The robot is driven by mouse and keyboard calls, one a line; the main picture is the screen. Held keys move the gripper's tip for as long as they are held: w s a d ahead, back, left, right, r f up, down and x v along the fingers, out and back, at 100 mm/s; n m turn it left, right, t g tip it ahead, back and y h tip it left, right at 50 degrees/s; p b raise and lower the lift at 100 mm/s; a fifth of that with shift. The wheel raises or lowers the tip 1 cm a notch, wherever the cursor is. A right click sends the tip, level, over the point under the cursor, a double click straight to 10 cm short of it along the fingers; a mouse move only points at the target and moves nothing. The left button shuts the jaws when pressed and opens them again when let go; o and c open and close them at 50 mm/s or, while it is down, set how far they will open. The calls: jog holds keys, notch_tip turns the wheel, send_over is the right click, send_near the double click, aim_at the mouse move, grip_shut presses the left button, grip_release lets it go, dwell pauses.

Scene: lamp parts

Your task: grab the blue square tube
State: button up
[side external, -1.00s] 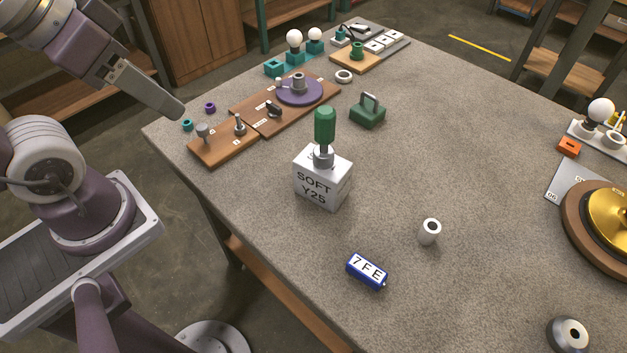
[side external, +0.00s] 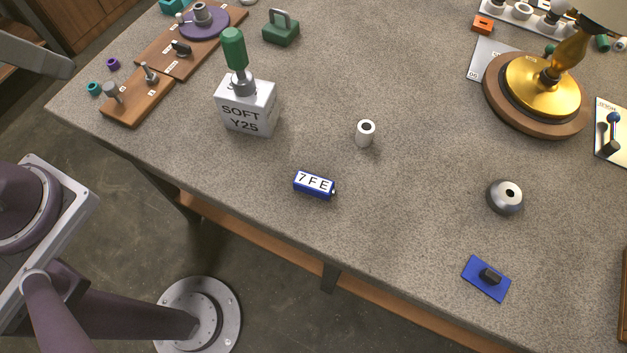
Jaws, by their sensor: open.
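The blue square tube (side external: 314,185) lies on its side on the grey table, near the front edge. A white label reading "7 FE" covers its upper face. Its right end shows a small pale tip. My gripper (side external: 60,66) shows only as a grey finger-like part at the upper left edge of the view. It is open, far to the left of the tube and not touching it. The rest of the gripper is out of frame.
A white "SOFT Y25" block (side external: 247,109) with a green-handled tool stands behind left of the tube. A white cylinder (side external: 365,133) stands behind right. A grey domed part (side external: 505,197) and blue plate (side external: 486,279) lie to the right. Table around the tube is clear.

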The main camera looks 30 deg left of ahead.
jog(key=s+d+f+g+h, duration=0.1)
jog(key=d+f+g+h, duration=0.4)
jog(key=d, duration=0.4)
jog(key=n+g+h, duration=0.2)
jog(key=n+h, duration=0.8)
jog(key=n, duration=0.5)
send_over(305, 179)
jog(key=s+a, duration=0.2)
jog(key=a, duration=0.1)
notch_tip(305, 179, down, 14)
jog(key=f+n+t, duration=0.1)
jog(key=f, duration=0.2)
jog(key=a+f+n+t+y, duration=0.1)
jog(key=f, duration=0.1)
jog(key=w+a+f+n, duration=0.1)
jog(key=f+n, duration=0.1)
jog(key=f, duration=0.1)
jog(key=shift+a+f+t, duration=0.2)
jog(key=shift+f+t, duration=0.15)
jog(key=shift+t, duration=0.05)
jog(key=x, duration=0.7)
jog(key=shift+w+a+f, duration=0.1)
jog(key=shift+w+a, duration=0.05)
jog(key=shift+w, duration=0.05)
grip_shut()
